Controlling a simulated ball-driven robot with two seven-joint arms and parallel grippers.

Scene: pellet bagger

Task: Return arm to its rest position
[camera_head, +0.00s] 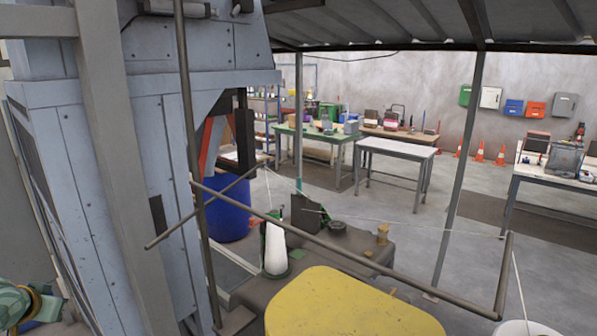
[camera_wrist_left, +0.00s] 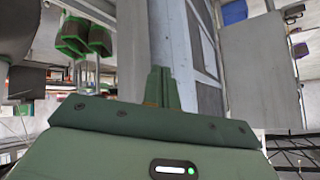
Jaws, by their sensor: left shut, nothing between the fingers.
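My left gripper (camera_wrist_left: 161,88) shows in the left wrist view as two green fingers pressed together, pointing up the picture, with nothing between them. Its green housing fills the bottom of that view. The fingers appear clear of the tall grey-blue panelled surface behind them. In the head view I cannot make out the left gripper's fingers. My right gripper is in neither view.
In the head view, a panelled machine (camera_head: 110,170) and a grey post (camera_head: 120,150) fill the left. A brown rail (camera_head: 340,249) crosses in front, above a yellow-topped block (camera_head: 345,305). A blue drum (camera_head: 226,212) stands behind. Worktables (camera_head: 397,148) stand farther back, with open floor between.

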